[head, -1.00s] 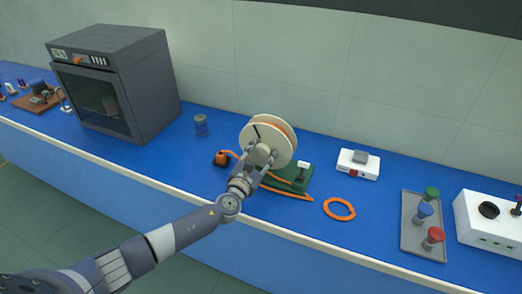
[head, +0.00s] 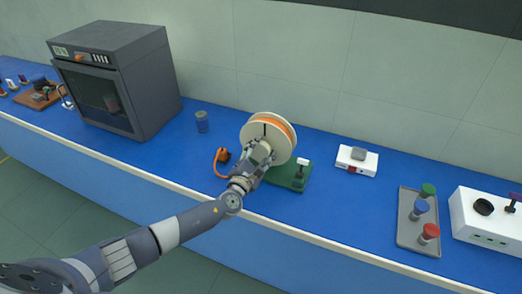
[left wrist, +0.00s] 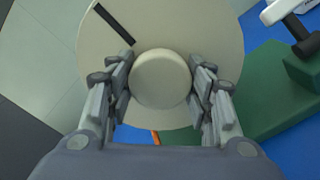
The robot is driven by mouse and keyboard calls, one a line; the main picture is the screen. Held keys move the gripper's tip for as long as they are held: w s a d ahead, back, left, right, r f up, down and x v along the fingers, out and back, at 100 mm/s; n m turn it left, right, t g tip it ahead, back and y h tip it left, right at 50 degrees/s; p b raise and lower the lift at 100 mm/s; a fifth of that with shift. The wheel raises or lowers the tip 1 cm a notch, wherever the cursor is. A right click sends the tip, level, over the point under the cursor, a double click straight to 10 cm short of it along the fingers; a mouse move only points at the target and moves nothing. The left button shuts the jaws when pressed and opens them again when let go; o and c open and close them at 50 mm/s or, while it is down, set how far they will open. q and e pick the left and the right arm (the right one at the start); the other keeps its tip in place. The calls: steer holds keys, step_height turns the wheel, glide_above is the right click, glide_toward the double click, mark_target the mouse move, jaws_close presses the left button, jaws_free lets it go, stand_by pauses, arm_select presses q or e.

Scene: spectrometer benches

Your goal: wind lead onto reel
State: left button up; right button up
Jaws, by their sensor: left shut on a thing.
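The reel (head: 262,124) has cream flanges, one bearing a dark stripe, and orange lead (head: 282,130) wound between them. It stands on a green base (head: 289,178) with a white-topped dark lever (head: 301,167). A short loose length of orange lead (head: 217,166) curves on the bench beside a dark and orange end piece (head: 223,155) left of the reel. My left gripper (head: 259,152) is at the reel's front face. In the left wrist view its fingers are shut on either side of the round cream knob (left wrist: 160,79). My right gripper is not in view.
A white device (head: 356,161), a grey tray (head: 407,238) of coloured-capped items and a white box (head: 488,222) stand right. Blue bench between base and tray is clear.

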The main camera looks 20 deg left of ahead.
arm_select(q)
steer(key=o, duration=1.5)
steer(key=shift+s, duration=0.15)
steer(key=s, duration=1.1)
steer(key=shift+s+a, duration=0.2)
steer(key=shift+s, duration=0.1)
